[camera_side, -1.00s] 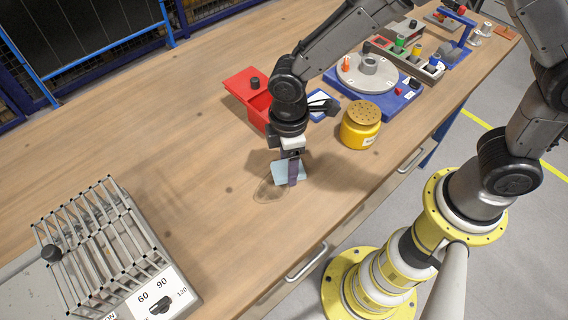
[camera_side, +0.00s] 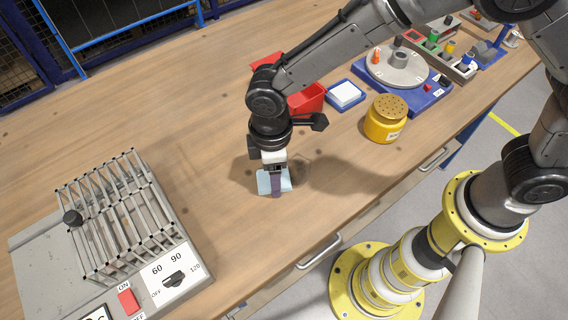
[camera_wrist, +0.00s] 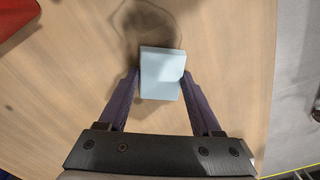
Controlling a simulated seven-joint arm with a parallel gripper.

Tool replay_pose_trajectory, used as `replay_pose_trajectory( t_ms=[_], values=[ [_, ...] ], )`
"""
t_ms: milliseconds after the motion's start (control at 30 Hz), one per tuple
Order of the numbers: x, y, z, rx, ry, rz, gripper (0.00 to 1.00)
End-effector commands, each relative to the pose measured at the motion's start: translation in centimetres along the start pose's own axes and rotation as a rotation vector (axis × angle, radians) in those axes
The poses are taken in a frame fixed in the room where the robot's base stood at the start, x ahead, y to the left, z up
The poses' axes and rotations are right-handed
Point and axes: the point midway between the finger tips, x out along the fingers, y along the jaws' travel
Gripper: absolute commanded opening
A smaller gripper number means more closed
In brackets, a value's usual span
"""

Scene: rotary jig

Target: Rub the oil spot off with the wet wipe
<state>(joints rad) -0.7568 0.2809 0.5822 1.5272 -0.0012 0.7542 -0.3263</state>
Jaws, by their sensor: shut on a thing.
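The wet wipe (camera_side: 262,182) is a pale blue folded pad lying low at the wooden bench top. It also shows in the wrist view (camera_wrist: 162,75). My gripper (camera_side: 275,189) points down and is shut on the wipe, with one purple finger at each side of it. The oil spot (camera_side: 304,166) shows as a faint outline on the wood, just right of my gripper in the side view. In the wrist view a dark patch lies beyond the wipe; I cannot tell how much of it is oil and how much shadow.
A grey heater with a wire rack (camera_side: 125,218) stands at the left. A red bin (camera_side: 308,99), a blue tray with a white pad (camera_side: 346,94), a yellow perforated pot (camera_side: 386,120) and the rotary jig (camera_side: 397,68) stand behind and right. The wood around the wipe is clear.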

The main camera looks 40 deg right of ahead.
Motion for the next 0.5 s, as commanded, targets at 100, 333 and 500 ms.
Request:
replay_pose_trajectory(
  t_ms=[100, 333, 500],
  values=[
    [-0.1, -0.6, -1.0, -0.001, 0.004, 0.0, 0.14],
    [-3.1, -0.5, -0.8, 0.0, 0.005, 0.0, 0.14],
    [-4.6, -0.5, -0.8, 0.0, 0.005, 0.0, 0.14]
  ],
)
